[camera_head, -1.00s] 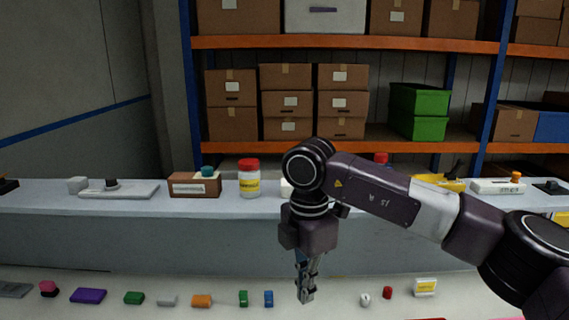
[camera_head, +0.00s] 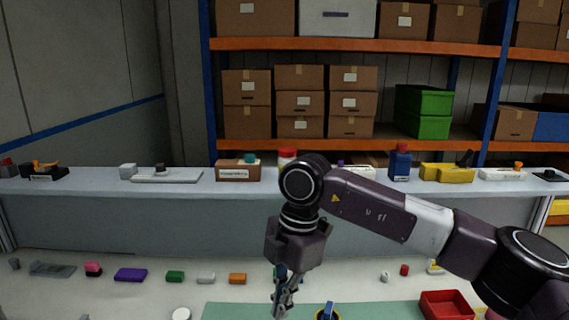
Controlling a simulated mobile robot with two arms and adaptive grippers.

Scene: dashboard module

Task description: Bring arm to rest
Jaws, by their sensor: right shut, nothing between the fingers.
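My right arm comes in from the right of the head view, its forearm level and its wrist bent down. My right gripper (camera_head: 281,304) hangs from it, shut and empty, above the front work surface. It is over the back edge of a green mat (camera_head: 235,311) and in front of a small blue block that it partly covers. My left gripper is not in view.
A row of small blocks lies left of the gripper, among them a purple block (camera_head: 130,274) and an orange block (camera_head: 238,279). A red tray (camera_head: 446,305) sits at right. A raised grey shelf (camera_head: 100,188) behind carries a brown box (camera_head: 238,172) and a blue bottle (camera_head: 400,163).

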